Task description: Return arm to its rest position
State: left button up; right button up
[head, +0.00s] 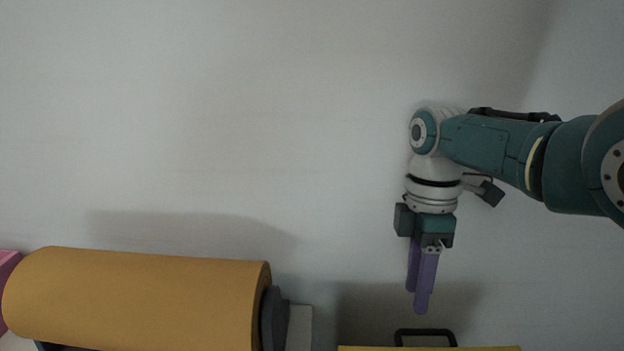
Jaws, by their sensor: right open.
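My right arm comes in from the right edge in the head view, its dark green forearm level and its wrist bent downward. My right gripper (416,298) points down with two purple fingers. It is open, and nothing shows between the fingers. It hangs in front of the pale wall, above a black handle (426,333) in the picture, with a gap between them. My left arm and left gripper are not in view.
A large orange cylinder (140,298) with a dark end lies at the lower left. A pink object (8,275) shows at the left edge. The black handle rises behind a yellow edge (470,349) at the bottom. The wall area above is clear.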

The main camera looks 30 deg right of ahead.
dwell(0.4)
jog(key=s+a+r+m+t+h+p, duration=0.25)
jog(key=s+a+m+p, duration=0.2)
jog(key=s+a, duration=0.35)
jog(key=s+a+r+m+t+y+p, duration=0.25)
jog(key=s+a+r+m, duration=0.2)
jog(key=s+r, duration=0.45)
notch_tip(320, 180, up, 38)
jog(key=h+p, duration=0.1)
jog(key=p, duration=3.6)
jog(key=shift+r+m, duration=0.2)
jog(key=shift+m, duration=0.1)
